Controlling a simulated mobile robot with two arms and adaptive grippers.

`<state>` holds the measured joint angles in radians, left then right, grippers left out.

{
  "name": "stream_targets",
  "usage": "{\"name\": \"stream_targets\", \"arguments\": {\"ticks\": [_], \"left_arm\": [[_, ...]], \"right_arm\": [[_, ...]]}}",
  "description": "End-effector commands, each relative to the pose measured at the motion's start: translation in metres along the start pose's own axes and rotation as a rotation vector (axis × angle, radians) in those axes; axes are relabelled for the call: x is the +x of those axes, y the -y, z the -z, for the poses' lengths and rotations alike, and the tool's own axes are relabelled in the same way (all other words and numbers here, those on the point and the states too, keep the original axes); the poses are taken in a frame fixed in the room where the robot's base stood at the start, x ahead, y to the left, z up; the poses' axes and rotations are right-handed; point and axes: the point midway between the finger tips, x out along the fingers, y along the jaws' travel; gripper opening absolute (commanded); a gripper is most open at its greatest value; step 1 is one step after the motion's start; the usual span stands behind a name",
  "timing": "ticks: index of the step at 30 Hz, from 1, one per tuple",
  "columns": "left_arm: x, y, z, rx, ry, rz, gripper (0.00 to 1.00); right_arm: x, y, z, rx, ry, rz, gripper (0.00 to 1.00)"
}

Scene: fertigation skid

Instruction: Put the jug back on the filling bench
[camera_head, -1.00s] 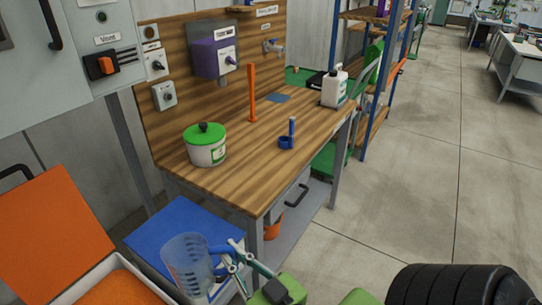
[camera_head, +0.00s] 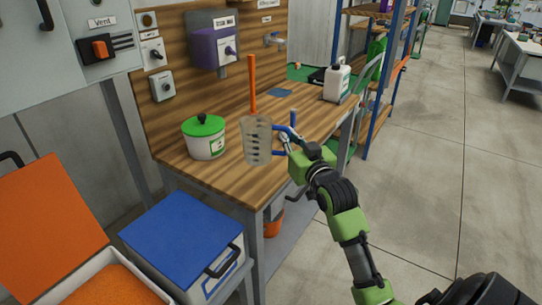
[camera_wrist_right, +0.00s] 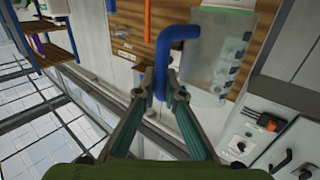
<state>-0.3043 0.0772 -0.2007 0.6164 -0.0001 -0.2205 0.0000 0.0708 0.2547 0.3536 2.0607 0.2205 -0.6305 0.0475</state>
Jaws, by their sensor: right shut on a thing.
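The jug (camera_head: 256,142) is a clear measuring jug with dark marks and a blue handle. In the head view it is upright in front of the wooden filling bench (camera_head: 240,185); I cannot tell whether it touches the top. My right gripper (camera_head: 286,138) is shut on the blue handle. In the right wrist view, the fingers of the right gripper (camera_wrist_right: 160,88) close on the handle, with the jug (camera_wrist_right: 218,62) to their right. My left gripper is not in view.
A white tub with a green lid (camera_head: 203,136) stands left of the jug. An orange rod (camera_head: 252,85) stands behind it. A white bottle (camera_head: 337,83) is at the bench's far end. A blue-lidded box (camera_head: 185,240) and an orange-lidded case (camera_head: 45,220) stand in front.

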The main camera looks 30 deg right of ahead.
Motion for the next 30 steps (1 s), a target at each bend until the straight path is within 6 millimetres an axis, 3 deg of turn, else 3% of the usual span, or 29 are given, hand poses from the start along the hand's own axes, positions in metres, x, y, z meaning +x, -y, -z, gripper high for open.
{"name": "stream_targets", "arguments": {"ticks": [6, 12, 21, 25, 30], "left_arm": [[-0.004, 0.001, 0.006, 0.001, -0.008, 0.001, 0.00], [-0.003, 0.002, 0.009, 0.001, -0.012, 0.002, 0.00], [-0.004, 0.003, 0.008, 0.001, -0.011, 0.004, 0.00], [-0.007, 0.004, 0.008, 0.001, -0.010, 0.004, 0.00], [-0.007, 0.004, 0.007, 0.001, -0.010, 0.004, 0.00]], "right_arm": [[0.049, -0.003, -0.027, 0.002, 0.003, 0.000, 0.00], [0.076, -0.004, -0.060, 0.000, 0.000, 0.000, 0.00], [0.091, -0.005, -0.084, 0.000, 0.002, 0.001, 0.00], [0.090, -0.005, -0.102, 0.000, 0.002, 0.000, 0.00], [0.090, -0.005, -0.108, 0.000, -0.002, 0.001, 0.00]]}}
